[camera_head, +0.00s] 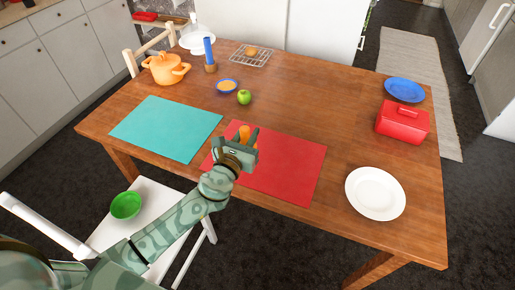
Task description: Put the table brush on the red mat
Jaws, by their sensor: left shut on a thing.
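The red mat (285,165) lies flat near the front edge of the wooden table, right of the teal mat. My left gripper (246,139) is over the left part of the red mat, shut on a small orange thing, which I take to be the table brush (244,132). Only an orange part of it shows between the fingers; the rest is hidden by the gripper. I cannot tell whether it touches the mat. My right gripper is not in view.
A green apple (244,97), a small blue bowl (227,87), a blue candle (209,50) and an orange pot (166,69) stand behind the mats. A white plate (375,193) and red box (402,122) are at right. A white chair (150,217) stands in front.

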